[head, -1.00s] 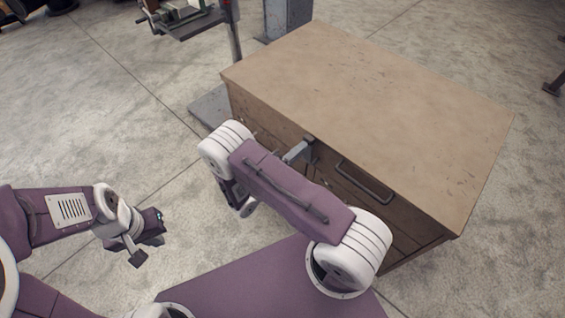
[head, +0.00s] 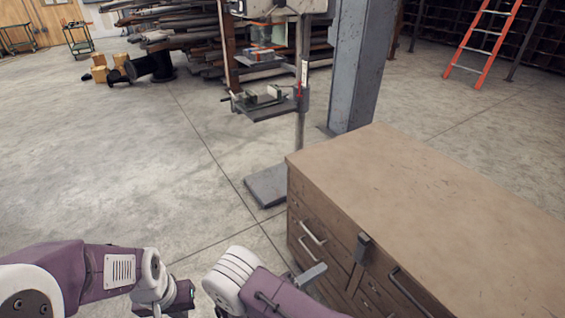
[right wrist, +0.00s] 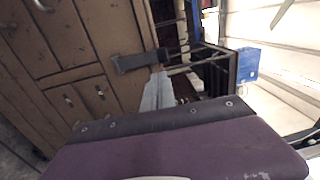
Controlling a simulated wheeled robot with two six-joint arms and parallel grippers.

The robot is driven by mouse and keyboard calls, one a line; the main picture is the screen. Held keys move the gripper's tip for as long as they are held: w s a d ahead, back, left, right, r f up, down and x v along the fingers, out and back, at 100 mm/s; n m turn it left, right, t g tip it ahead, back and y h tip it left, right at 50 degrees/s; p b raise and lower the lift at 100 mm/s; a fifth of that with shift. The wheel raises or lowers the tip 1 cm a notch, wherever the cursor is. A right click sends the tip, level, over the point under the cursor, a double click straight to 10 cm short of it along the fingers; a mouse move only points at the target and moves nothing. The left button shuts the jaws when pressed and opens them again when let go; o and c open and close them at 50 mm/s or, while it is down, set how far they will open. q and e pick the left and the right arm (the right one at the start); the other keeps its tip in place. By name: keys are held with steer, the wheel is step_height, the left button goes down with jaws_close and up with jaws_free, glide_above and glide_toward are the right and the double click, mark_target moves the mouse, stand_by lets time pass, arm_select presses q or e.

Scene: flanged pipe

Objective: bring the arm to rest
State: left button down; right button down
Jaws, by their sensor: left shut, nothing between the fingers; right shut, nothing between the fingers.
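My left gripper (head: 180,298) is at the bottom edge of the head view, over the bare floor. It is shut and empty, and its fingertips are mostly cut off by the frame edge. My right forearm (head: 250,284) comes up from the bottom of the head view. The grey fingers of my right gripper (head: 311,275) show beside it, shut and empty, in front of the cabinet's drawer side. They also show in the right wrist view (right wrist: 158,92), near the cabinet edge. Whether they touch the cabinet I cannot tell.
A wooden drawer cabinet (head: 430,185) with pull handles and a dark block (head: 362,248) at its edge fills the lower right. A drill press (head: 270,103), a grey column (head: 355,65) and a black flanged piece (head: 152,67) stand behind. The left floor is clear.

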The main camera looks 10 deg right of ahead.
steer(key=w+d+r+m+g+p, duration=0.25)
steer(key=d+r+m+g, duration=0.2)
steer(key=r, duration=0.45)
steer(key=s+d+r+m+g+y+p, duration=0.55)
steer(key=s+d+r+m+g, duration=0.2)
steer(key=s+m, duration=0.35)
steer(key=s+a+m+t+y, duration=0.1)
steer(key=s+a+m+y, duration=0.25)
steer(key=m+y, duration=0.4)
steer(key=w+a+f+m+t+y, duration=0.1)
steer(key=a+m, duration=0.3)
steer(key=m, duration=0.5)
steer(key=w+a+f+m+t+y, duration=0.1)
steer(key=w+a+m+t+y, duration=0.2)
steer(key=m, duration=0.5)
steer(key=shift+w+a+f+m+t+p, duration=0.4)
steer(key=shift+a+t, duration=0.2)
steer(key=shift+t, duration=0.1)
